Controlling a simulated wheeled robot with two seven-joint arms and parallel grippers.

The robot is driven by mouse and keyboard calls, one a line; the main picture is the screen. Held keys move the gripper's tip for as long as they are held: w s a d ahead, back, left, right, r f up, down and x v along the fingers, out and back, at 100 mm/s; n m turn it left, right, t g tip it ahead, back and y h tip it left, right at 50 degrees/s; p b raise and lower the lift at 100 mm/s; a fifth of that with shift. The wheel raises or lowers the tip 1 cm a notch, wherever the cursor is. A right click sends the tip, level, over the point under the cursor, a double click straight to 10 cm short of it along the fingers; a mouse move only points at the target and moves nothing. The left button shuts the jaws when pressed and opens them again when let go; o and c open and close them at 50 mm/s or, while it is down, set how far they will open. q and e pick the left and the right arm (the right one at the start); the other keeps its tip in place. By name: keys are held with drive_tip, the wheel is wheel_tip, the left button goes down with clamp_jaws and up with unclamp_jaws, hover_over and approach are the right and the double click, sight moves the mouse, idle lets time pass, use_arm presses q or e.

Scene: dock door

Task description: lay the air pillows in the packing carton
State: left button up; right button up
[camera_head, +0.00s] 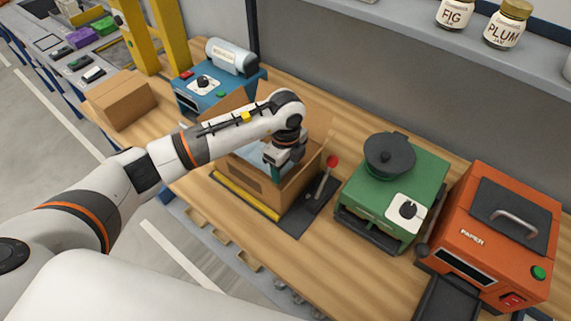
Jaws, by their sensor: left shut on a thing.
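The open packing carton (265,190) sits on a dark mat on the wooden bench, flaps spread outward. A pale bluish sheet-like thing, apparently an air pillow (250,156), shows inside it, partly hidden by my arm. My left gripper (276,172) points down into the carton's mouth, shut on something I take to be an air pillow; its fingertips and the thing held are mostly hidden. My right gripper is out of view.
A blue machine (205,97) with a grey roll stands behind the carton. A red-knobbed lever (328,170) is right of it, then a green machine (395,195) and an orange paper machine (495,240). A closed cardboard box (120,98) lies left. A shelf with jars hangs above.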

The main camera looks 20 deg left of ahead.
use_arm(q)
drive_tip(key=shift+f, duration=0.25)
drive_tip(key=o, duration=1)
drive_tip(key=shift+r, duration=0.1)
drive_tip(key=shift+r, duration=0.4)
wheel_tip(320, 180, up, 12)
drive_tip(key=b, duration=0.3)
drive_tip(key=shift+r+b, duration=0.2)
drive_tip(key=shift+b, duration=0.1)
